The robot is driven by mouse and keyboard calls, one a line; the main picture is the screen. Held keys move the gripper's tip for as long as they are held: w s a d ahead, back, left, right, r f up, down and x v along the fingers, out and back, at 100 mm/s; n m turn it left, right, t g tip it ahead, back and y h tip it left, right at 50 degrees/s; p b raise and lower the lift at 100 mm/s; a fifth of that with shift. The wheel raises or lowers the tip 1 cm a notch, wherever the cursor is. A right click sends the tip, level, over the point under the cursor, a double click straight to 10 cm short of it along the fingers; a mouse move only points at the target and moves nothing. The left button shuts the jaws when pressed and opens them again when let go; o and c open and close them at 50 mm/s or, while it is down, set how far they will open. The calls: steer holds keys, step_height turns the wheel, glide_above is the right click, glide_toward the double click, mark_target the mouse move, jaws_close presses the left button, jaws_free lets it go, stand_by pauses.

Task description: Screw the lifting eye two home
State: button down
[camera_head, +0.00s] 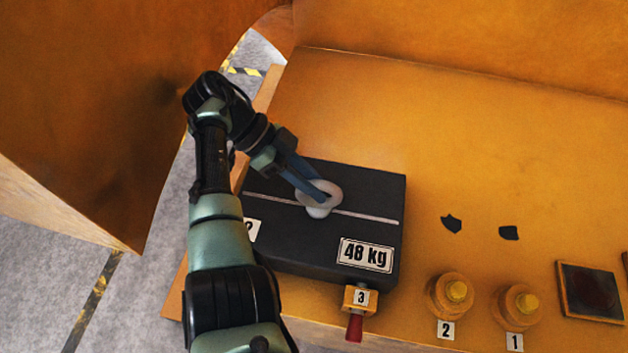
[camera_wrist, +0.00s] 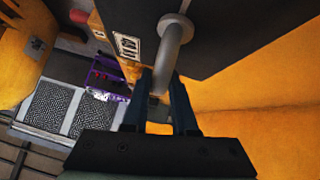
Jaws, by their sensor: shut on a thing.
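The lifting eye (camera_head: 318,211) is a pale grey ring on a collar. It stands upright on top of the black casting (camera_head: 370,188), on its white line, and the collar appears to meet the top face. In the wrist view the eye (camera_wrist: 173,38) runs down between my fingers. My gripper (camera_head: 314,190) is shut on the eye's ring, reaching in from the upper left; its two blue fingers (camera_wrist: 160,84) lie either side of the ring. The thread is hidden, so I cannot tell how deep it sits.
A block marked 3 with a red handle (camera_head: 355,325) is at the casting's front edge. Two brass-coloured knobs marked 2 (camera_head: 449,296) and 1 (camera_head: 516,304), two black scraps (camera_head: 451,224) and a dark square plate (camera_head: 590,291) are to the right. The orange bench behind is clear.

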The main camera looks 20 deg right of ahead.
steer(key=shift+w+r+m+g+y, duration=0.1)
steer(key=shift+m+g+y, duration=0.2)
steer(key=shift+m, duration=0.2)
steer(key=c, duration=0.7)
jaws_free()
steer(key=shift+c, duration=0.2)
step_height(320, 180, up, 10)
steer(key=p, duration=0.4)
